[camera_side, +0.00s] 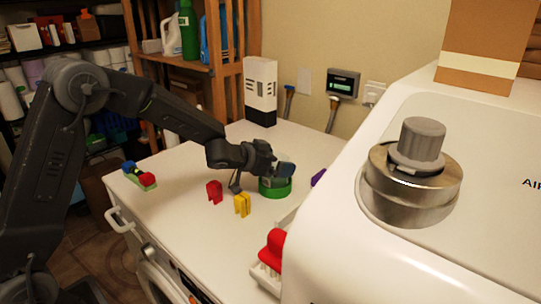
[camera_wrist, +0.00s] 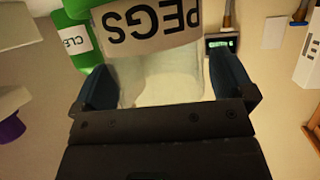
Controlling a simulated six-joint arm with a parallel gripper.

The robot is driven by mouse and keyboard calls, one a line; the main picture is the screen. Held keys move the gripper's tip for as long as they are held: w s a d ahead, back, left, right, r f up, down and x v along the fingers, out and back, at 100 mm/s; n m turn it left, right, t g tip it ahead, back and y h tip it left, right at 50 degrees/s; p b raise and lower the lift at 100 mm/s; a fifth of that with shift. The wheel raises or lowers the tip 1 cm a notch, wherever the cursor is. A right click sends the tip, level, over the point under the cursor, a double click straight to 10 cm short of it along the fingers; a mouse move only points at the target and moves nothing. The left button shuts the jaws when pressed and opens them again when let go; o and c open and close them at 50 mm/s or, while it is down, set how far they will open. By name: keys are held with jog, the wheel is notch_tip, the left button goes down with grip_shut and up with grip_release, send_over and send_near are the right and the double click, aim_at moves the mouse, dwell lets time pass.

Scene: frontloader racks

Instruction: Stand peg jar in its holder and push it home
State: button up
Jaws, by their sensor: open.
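The clear peg jar (camera_wrist: 160,75) shows in the camera_wrist view with a white PEGS label upside down in the picture. My gripper (camera_wrist: 165,85) is open, with one dark blue finger on each side of the jar; firm contact cannot be told. In the camera_side view my gripper (camera_side: 284,169) is low over a round green ring (camera_side: 276,191) on the white worktop, which looks like the holder. The gripper hides most of the jar there, so its seating depth cannot be told. Green also shows beside the label in the camera_wrist view.
A big white machine with a metal knob (camera_side: 415,170) fills the right. A white and black box (camera_side: 260,90) stands at the back. The front left worktop is mostly clear.

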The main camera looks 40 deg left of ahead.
jog(key=s+a+r, duration=0.5)
jog(key=a+r, duration=0.5)
jog(key=r, duration=0.1)
jog(key=shift+s+a, duration=0.15)
jog(key=shift+s, duration=0.1)
jog(key=s+d+r+n+y, duration=0.2)
jog(key=s+r+n+y, duration=0.2)
jog(key=s+r+y, duration=0.4)
jog(key=s+d+f+g+h, duration=0.2)
jog(key=s+d+f, duration=0.3)
jog(key=s, duration=0.6)
jog(key=s+d+f+m+g+h, duration=0.1)
jog(key=s+d+f+g, duration=0.4)
jog(key=s, duration=0.7)
jog(key=shift+s+h, duration=0.2)
jog(key=shift+h, duration=0.6)
